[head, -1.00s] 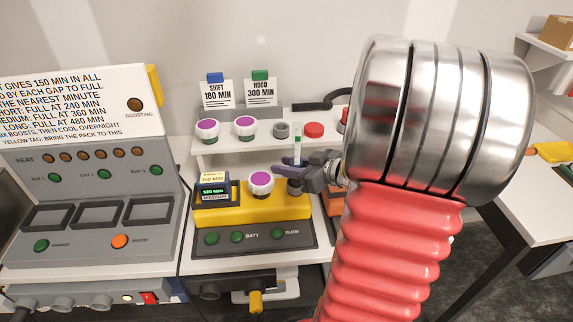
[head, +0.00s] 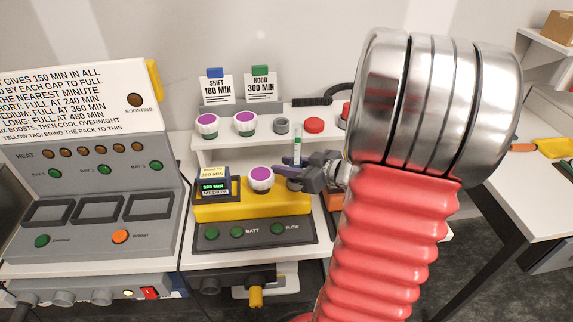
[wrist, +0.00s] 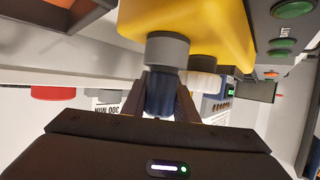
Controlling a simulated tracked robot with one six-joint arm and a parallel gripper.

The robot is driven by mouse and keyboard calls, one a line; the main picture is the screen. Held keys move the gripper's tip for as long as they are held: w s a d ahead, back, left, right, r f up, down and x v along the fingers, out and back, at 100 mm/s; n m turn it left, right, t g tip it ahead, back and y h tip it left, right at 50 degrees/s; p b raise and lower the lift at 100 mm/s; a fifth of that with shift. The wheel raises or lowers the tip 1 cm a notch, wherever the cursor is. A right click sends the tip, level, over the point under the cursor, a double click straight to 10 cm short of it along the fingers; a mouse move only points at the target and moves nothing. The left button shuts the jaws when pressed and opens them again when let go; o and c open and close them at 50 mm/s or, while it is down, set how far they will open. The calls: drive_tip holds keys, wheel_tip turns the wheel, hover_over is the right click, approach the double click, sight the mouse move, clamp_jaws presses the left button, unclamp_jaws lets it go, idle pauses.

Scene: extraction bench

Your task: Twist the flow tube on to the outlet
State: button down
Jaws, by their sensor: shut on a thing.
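The flow tube (head: 297,150), a slim clear tube with a green band, stands upright above the right end of the yellow unit (head: 240,211). My gripper (head: 287,175) reaches in from the right at the tube's lower part. In the wrist view, my gripper (wrist: 160,105) is shut on the dark blue-looking tube (wrist: 160,92). The tube's end meets the grey collar of the outlet (wrist: 167,50) on the yellow unit. They look in line, but I cannot tell how tightly they are joined. My fingers hide the outlet in the head view.
A purple-topped white cap (head: 261,178) stands close left of my fingers. A display box (head: 214,187) is farther left. The shelf behind (head: 270,138) holds purple-topped caps, a grey ring and a red cap (head: 314,125). A charging console (head: 95,205) stands at left.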

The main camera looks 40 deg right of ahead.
drive_tip(key=shift+f, duration=0.15)
drive_tip(key=c, duration=1.5)
unclamp_jaws()
drive_tip(key=shift+o, duration=0.8)
drive_tip(key=shift+a, duration=0.1)
drive_tip(key=shift+a, duration=0.1)
drive_tip(key=v, duration=1.3)
drive_tip(key=shift+s+d, duration=0.3)
drive_tip(key=shift+a, duration=0.1)
